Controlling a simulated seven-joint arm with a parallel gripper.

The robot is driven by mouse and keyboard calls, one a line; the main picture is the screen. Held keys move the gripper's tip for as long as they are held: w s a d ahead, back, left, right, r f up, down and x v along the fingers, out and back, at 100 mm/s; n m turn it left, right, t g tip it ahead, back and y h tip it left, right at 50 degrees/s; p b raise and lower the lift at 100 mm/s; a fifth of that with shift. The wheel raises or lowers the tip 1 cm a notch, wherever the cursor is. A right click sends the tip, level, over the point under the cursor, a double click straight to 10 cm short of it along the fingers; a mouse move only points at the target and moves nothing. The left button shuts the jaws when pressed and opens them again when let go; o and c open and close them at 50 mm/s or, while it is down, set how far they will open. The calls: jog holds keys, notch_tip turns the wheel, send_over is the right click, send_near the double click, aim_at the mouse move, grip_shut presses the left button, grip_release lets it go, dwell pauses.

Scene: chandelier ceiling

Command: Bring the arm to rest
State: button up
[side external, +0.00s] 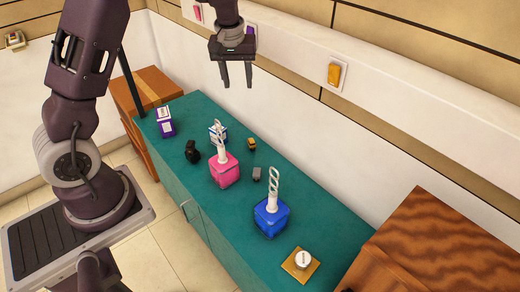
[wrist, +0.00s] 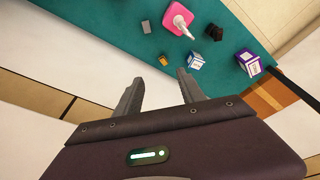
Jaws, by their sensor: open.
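My gripper (side external: 236,75) hangs high near the back wall, above the far side of the teal counter (side external: 180,128). Its two fingers point down, stand apart and have nothing between them.
Wooden cabinets (side external: 440,235) flank the counter.

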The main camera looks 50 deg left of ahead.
jog(key=s+d+r+m+t+h, duration=0.2)
jog(key=s+d+r+m, duration=0.1)
jog(key=s+d+r, duration=0.65)
jog(key=s+d+r+m, duration=0.1)
jog(key=s+d+m, duration=0.1)
jog(key=s, duration=0.4)
jog(key=s+d+r+m+t, duration=0.1)
jog(key=s+d+m, duration=0.1)
jog(key=s, duration=0.4)
jog(key=s+d+r+m, duration=0.2)
jog(key=s+d, duration=0.2)
jog(key=s, duration=0.2)
jog(key=shift+s+d+t+y, duration=0.2)
jog(key=shift+d+t+y, duration=0.1)
jog(key=shift+d, duration=0.05)
